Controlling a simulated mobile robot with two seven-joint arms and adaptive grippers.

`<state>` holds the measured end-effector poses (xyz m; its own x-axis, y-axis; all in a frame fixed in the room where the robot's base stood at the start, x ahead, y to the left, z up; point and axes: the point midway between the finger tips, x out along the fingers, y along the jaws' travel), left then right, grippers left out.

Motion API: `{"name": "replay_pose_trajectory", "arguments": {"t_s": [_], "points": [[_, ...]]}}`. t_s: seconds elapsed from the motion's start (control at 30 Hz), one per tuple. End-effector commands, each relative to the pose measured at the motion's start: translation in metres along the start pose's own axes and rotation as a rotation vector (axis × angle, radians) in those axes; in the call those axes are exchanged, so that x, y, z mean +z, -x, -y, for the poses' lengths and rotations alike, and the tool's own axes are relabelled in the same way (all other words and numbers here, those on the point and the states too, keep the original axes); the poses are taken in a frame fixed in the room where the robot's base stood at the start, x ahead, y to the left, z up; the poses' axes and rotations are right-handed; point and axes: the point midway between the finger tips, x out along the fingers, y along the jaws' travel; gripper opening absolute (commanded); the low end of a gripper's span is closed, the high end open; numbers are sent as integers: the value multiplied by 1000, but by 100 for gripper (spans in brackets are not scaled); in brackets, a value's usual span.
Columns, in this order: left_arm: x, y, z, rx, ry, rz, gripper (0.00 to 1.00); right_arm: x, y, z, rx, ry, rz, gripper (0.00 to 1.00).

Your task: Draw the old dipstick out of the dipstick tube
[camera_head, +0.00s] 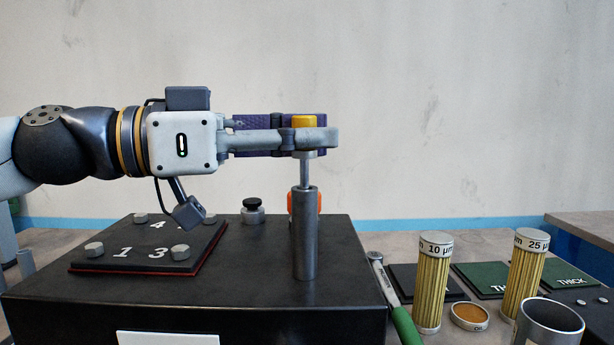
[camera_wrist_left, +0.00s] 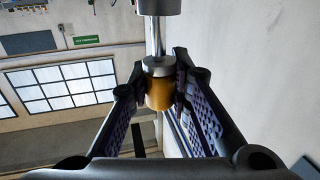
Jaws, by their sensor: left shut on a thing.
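The old dipstick has a yellow grip (camera_head: 304,121) with a grey collar and a metal rod (camera_head: 305,174) below it. My left gripper (camera_head: 312,138) comes in level from the left and is shut on the yellow grip. The rod stands upright, its lower end hidden inside the grey dipstick tube (camera_head: 305,240) on the black block. A short length of rod shows between collar and tube mouth. In the left wrist view the yellow grip (camera_wrist_left: 160,95) sits between the two pads, with the tube end (camera_wrist_left: 157,6) at the top edge. My right gripper is not in view.
An orange thing (camera_head: 318,202) is partly hidden behind the tube. A black-topped knob (camera_head: 252,211) and a numbered plate with bolts (camera_head: 148,248) are on the block (camera_head: 250,285). To the right are a green-handled tool (camera_head: 405,325), two yellow filters (camera_head: 432,285) and a metal cup (camera_head: 548,318).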

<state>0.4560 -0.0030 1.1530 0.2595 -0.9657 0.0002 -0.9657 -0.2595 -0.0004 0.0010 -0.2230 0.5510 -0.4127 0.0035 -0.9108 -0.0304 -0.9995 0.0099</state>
Motion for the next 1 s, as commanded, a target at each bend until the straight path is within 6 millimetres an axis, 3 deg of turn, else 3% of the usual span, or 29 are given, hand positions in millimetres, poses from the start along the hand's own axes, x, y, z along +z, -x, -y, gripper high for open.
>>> {"name": "replay_pose_trajectory", "arguments": {"t_s": [0.27, 0.63, 1.0], "points": [[-20, 0, -1, -1, -1, -1, 0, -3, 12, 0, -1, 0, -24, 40], [-21, 0, 0, 0, 0, 0, 0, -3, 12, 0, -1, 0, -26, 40], [-46, 0, -1, 0, -4, -1, 0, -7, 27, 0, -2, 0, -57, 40]]}}
